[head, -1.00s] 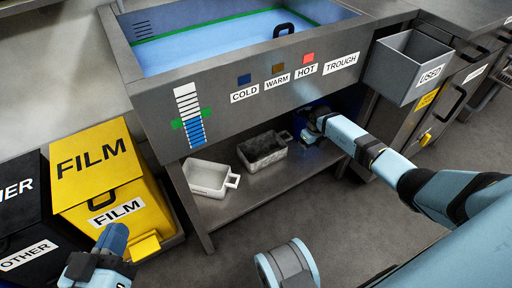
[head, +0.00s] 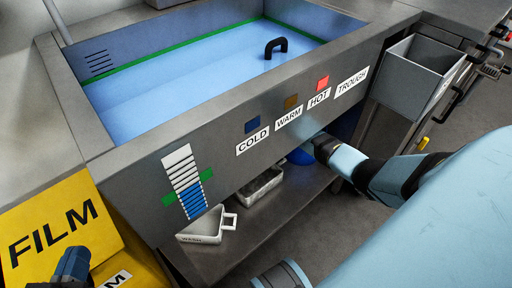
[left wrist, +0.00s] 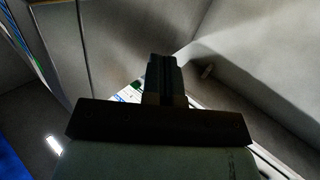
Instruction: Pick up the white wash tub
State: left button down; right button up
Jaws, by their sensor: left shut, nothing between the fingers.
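The white wash tub (head: 198,238) sits on the low shelf under the trough in the head view. Its handle (head: 229,221) points right, and the trough's front hides its upper part. My left gripper (head: 73,264) is at the bottom left of the head view, in front of the yellow film bin and apart from the tub. In the left wrist view its fingers (left wrist: 164,76) are together and empty. My right gripper (head: 312,150) reaches under the trough's front on the right; its fingertips are hidden.
A grey tub (head: 262,186) stands on the shelf (head: 255,222) behind the white one. A blue thing (head: 299,157) shows by my right gripper. The trough front (head: 225,165) overhangs the shelf. The yellow film bin (head: 38,232) is left, and a grey used bin (head: 416,72) hangs right.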

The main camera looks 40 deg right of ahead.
jog(key=f+b, duration=0.1)
jog(key=f, duration=0.1)
jog(key=f+b, duration=0.1)
jog(key=f, duration=0.1)
jog(key=f+b, duration=0.1)
jog(key=f, duration=0.1)
jog(key=shift+a+b, duration=0.25)
jog(key=shift+b, duration=0.1)
jog(key=shift+f, duration=0.35)
pick_arm(q)
jog(key=w+m, duration=0.1)
jog(key=w+a+m+t, duration=0.1)
jog(key=shift+a+r+m+h, duration=0.1)
jog(key=shift+r+m+h, duration=0.3)
pick_arm(e)
jog(key=shift+r, duration=0.1)
jog(key=c, duration=1.2)
